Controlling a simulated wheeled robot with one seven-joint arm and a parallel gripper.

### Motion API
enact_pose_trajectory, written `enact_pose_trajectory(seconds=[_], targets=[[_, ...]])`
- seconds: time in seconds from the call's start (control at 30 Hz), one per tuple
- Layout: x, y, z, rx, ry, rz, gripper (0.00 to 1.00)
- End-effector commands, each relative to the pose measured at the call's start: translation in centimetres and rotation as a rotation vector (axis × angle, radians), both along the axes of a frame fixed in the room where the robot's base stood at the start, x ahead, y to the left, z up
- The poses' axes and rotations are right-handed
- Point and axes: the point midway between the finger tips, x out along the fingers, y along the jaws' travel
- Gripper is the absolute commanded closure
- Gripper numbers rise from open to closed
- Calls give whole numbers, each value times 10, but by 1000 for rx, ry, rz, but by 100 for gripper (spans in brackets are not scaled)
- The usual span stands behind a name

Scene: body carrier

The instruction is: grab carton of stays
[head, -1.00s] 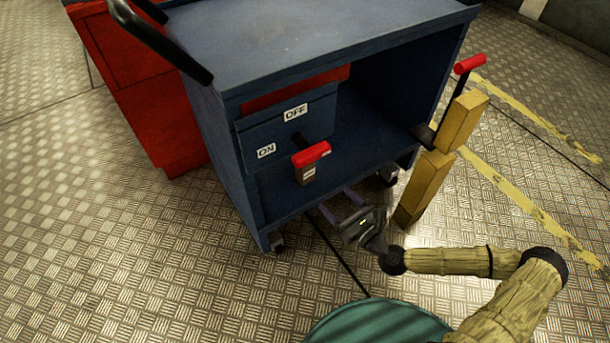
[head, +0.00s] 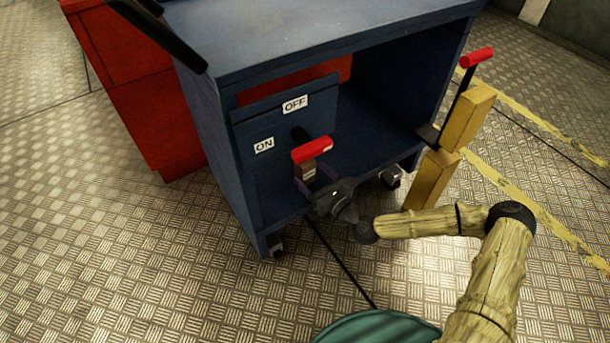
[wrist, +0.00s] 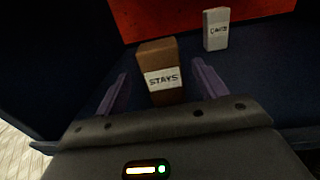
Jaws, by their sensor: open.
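The carton of stays (wrist: 161,57) is a brown upright box with a white label reading STAYS, standing in the dark blue cart in the wrist view. In the head view the carton (head: 308,174) shows partly, below a red lever grip. My gripper (wrist: 163,84) is open, one purple finger on each side of the carton's lower part, with gaps on both sides. In the head view my gripper (head: 314,180) is at the cart's open front, overlapping the carton's lower part. I cannot tell how far the fingers reach past its front face.
A smaller white labelled carton (wrist: 216,29) stands behind, to the right. The red-gripped lever (head: 312,150) sticks out from the ON/OFF panel (head: 270,125) just above the carton. A yellow post (head: 432,180) with another red-gripped lever (head: 478,57) stands at the cart's right.

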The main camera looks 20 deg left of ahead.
Motion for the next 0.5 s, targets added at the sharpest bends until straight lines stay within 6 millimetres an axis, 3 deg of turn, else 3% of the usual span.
enact_pose_trajectory(seconds=[0.1, 0.5], targets=[[6, 8, -1, 0, 0, 1, 29], [8, 11, -1, -1, -1, 1, 29]])
